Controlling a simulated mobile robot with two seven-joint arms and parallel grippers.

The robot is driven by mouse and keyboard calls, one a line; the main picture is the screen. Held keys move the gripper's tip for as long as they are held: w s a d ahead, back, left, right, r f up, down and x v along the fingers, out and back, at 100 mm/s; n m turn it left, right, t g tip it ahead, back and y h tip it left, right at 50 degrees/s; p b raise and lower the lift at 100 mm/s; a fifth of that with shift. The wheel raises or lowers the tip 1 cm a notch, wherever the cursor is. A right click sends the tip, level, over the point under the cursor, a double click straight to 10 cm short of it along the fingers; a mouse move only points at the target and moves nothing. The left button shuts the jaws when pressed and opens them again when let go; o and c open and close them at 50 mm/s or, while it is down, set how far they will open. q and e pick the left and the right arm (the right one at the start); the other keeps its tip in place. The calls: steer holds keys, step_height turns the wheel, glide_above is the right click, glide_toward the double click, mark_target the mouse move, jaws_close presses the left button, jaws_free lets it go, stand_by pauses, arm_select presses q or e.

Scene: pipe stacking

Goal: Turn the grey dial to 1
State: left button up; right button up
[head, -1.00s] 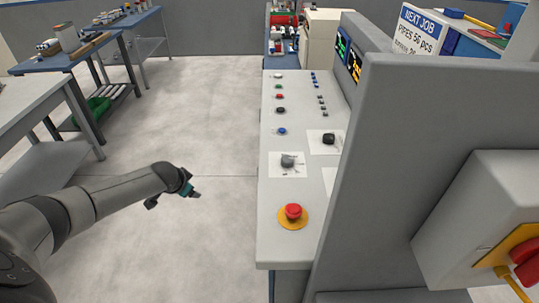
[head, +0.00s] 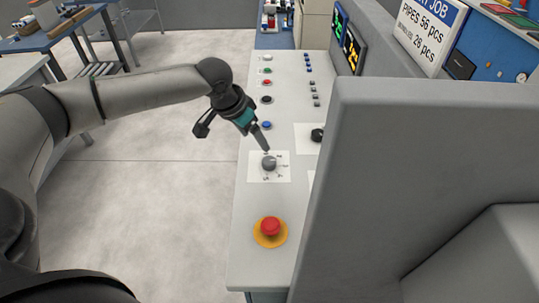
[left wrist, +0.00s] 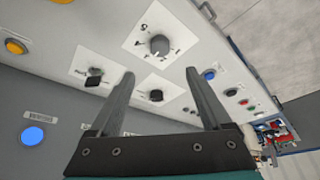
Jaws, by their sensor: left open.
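The grey dial (head: 269,163) sits on a white plate with markings on the sloping control panel. In the left wrist view the grey dial (left wrist: 160,44) is ahead of the fingertips, with its plate's markings too small to read surely. My left gripper (head: 267,149) points down at the panel, with its fingertips close to the dial's far side in the head view. In the left wrist view its two fingers (left wrist: 161,73) are spread apart with nothing between them. I cannot tell whether they touch the dial. My right gripper is in neither view.
A red mushroom button (head: 270,226) on a yellow base stands nearer on the panel. A black dial (head: 317,135) is to the right. A blue button (head: 266,125) and several other buttons lie farther back. A tall grey housing (head: 400,180) blocks the right side.

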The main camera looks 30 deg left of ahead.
mark_target(269, 160)
arm_select(q)
steer(key=b+x, duration=0.2)
steer(key=x, duration=1.1)
steer(key=shift+s, duration=0.1)
steer(key=shift+c, duration=0.4)
jaws_close()
